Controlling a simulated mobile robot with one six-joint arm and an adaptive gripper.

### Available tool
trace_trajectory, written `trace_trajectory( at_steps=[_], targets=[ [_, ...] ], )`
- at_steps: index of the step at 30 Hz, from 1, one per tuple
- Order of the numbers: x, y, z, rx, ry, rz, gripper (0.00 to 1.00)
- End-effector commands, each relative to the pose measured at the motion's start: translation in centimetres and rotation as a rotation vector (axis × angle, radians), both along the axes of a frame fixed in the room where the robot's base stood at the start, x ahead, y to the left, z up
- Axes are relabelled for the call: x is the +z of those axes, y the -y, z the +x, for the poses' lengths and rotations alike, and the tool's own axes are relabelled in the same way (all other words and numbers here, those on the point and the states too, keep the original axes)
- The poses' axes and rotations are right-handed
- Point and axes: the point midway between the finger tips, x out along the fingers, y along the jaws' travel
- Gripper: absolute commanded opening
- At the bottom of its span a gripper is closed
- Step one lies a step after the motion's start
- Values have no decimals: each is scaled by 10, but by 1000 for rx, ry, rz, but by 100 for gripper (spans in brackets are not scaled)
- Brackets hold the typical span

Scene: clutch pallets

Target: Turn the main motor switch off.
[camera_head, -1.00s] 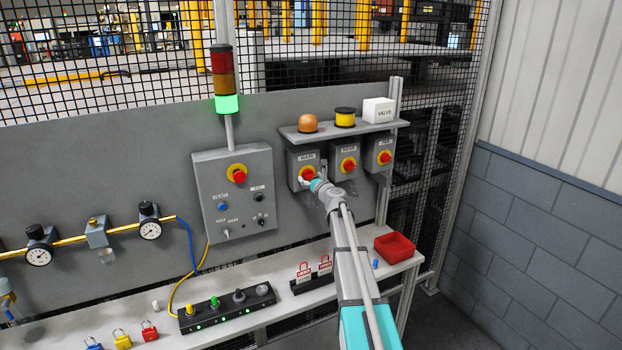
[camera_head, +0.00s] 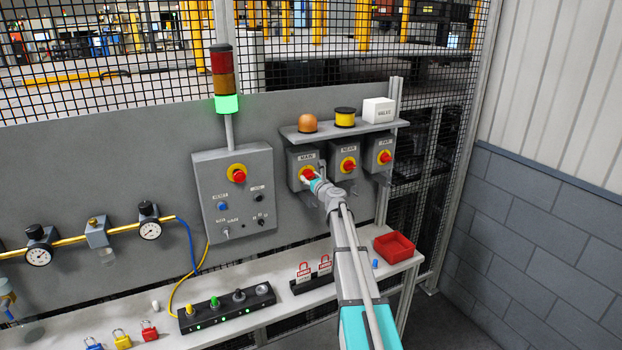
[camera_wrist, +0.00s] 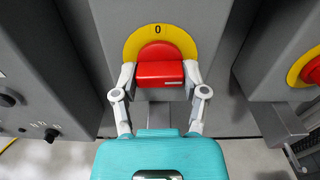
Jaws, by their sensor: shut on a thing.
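The main motor switch (camera_head: 307,173) is a red knob on a yellow disc, on a grey box labelled MAIN at the left of three such boxes. In the wrist view its red handle (camera_wrist: 160,72) sits across the middle of the disc, with a "0" printed on the yellow above it. My gripper (camera_wrist: 160,76) has one light finger on each side of the red handle and is shut on it. In the head view my gripper (camera_head: 311,177) covers the lower part of the switch. I cannot tell which position the knob points to.
The NEAR switch (camera_head: 348,165) and FAR switch (camera_head: 385,157) stand to the right. A shelf (camera_head: 360,130) above holds an orange dome, a yellow spool and a white VALVE box. A control box (camera_head: 234,200) with a stack light (camera_head: 224,80), lit green, is at left. A red bin (camera_head: 395,246) sits below.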

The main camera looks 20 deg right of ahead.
Motion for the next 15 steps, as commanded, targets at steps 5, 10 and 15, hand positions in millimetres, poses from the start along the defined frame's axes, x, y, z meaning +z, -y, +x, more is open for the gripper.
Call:
trace_trajectory(
  at_steps=[5,10,15],
  targets=[
    [0,0,0,1,3,-99,9],
    [0,0,1,1,8,-233,9],
    [0,0,1,1,14,-390,9]
  ],
)
